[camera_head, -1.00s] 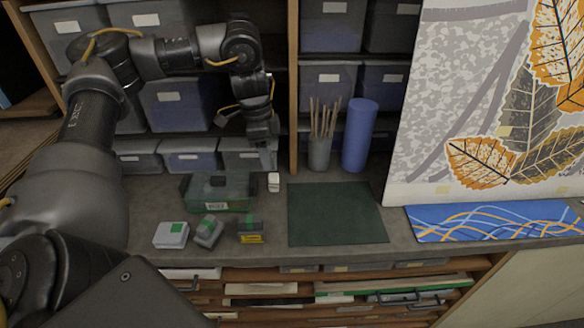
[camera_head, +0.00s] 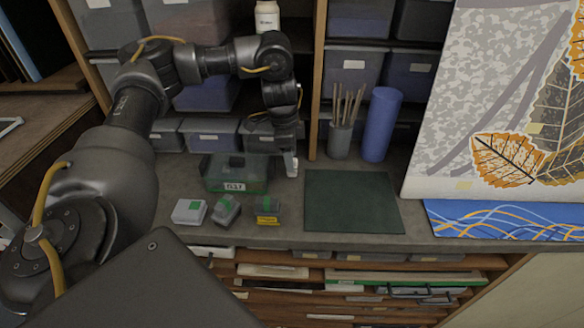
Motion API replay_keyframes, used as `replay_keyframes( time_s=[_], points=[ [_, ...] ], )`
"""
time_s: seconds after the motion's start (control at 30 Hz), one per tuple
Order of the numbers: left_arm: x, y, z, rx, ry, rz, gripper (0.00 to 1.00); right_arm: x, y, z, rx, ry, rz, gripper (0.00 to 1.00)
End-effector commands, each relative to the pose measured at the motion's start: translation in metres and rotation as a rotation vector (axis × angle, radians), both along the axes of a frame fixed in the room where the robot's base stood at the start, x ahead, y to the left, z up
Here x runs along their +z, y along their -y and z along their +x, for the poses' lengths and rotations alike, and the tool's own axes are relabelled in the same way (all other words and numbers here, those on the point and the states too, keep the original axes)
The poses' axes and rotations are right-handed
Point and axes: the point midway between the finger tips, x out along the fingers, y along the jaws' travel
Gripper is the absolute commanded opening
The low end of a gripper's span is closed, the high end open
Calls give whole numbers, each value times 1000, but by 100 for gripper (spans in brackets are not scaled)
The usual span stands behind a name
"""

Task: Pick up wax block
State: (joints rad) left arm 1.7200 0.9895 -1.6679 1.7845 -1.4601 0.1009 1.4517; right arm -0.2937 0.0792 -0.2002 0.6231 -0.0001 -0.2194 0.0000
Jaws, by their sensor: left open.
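A small white block, which looks like the wax block (camera_head: 291,168), stands on the grey worktop between the green-based box and the dark green mat. My left gripper (camera_head: 289,156) reaches down from above, its fingers at the block's upper part. The gripper is open. Its dark fingers and the block overlap in this view, so I cannot tell whether they touch. The back of the block is hidden. My right gripper is not in view.
A clear box with a green base (camera_head: 232,187) stands left of the block. Three small boxes (camera_head: 189,212) lie in front of it. The dark green mat (camera_head: 352,201) is bare. A cup of sticks (camera_head: 340,141) and a blue cylinder (camera_head: 381,125) stand behind.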

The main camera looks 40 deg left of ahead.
Motion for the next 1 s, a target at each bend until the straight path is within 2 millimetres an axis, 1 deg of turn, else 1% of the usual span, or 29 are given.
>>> replay_keyframes(
  time_s=[0.03,0.23,0.37,0.57,0.67,0.93,0.97,1.0],
  points=[
    [-9,1,0,1,-4,-1,51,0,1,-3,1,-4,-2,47],
    [-34,5,3,1,-4,0,51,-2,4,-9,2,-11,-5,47],
    [-40,5,3,1,-1,0,51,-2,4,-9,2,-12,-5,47],
    [-40,5,4,1,0,0,51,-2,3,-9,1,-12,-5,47],
    [-40,5,4,1,-1,1,40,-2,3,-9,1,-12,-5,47],
    [-39,5,4,1,-1,1,5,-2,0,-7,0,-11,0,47],
    [-39,5,4,1,-1,1,2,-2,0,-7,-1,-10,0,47],
    [-39,5,4,1,0,0,2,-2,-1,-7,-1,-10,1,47]
  ],
)
